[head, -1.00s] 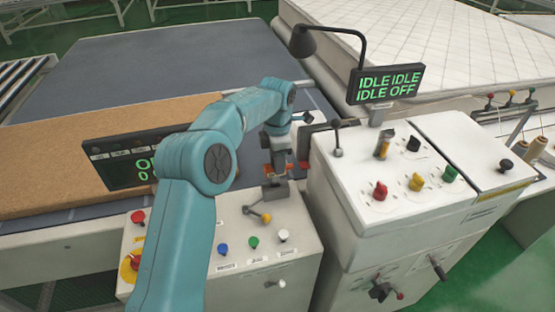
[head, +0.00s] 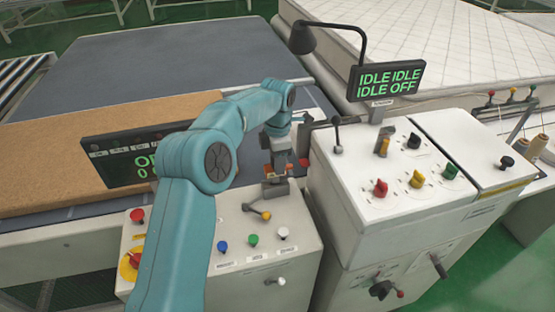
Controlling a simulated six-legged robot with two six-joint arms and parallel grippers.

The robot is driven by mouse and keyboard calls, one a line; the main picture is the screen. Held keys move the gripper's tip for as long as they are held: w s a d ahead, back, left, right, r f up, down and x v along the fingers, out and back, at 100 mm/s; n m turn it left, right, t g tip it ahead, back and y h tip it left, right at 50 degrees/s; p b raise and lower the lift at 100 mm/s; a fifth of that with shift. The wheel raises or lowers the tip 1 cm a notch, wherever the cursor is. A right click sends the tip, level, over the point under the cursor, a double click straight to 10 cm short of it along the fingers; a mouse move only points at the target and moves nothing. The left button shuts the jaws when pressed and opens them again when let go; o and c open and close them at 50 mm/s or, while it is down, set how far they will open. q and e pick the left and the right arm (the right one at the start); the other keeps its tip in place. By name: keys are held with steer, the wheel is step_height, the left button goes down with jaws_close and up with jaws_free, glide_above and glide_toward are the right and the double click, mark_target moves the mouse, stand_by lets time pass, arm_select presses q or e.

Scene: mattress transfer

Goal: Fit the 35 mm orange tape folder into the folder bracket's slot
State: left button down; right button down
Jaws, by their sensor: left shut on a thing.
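My left gripper (head: 278,166) points down in the middle of the head view, at the end of my teal arm. It is shut on the orange tape folder (head: 269,171), of which only small orange parts show between and beside the fingers. The grey folder bracket (head: 275,189) stands on the white control box right below the gripper. The folder is at the top of the bracket. I cannot tell whether it sits inside the slot or just above it. My right gripper is not in view.
A lever with a yellow knob (head: 266,216) sticks out in front of the bracket. A taller white cabinet (head: 350,215) with coloured knobs stands close on the right. A dark display (head: 118,160) is behind my arm on the left. A lamp (head: 303,38) hangs over the back.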

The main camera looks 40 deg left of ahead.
arm_select(q)
steer(key=shift+f+b, duration=1.45)
steer(key=shift+f, duration=0.7)
steer(key=c, duration=0.6)
jaws_free()
step_height(320, 180, up, 10)
steer(key=shift+f+p, duration=0.2)
steer(key=shift+p, duration=0.15)
step_height(320, 180, up, 7)
steer(key=p, duration=0.3)
steer(key=shift+f, duration=0.1)
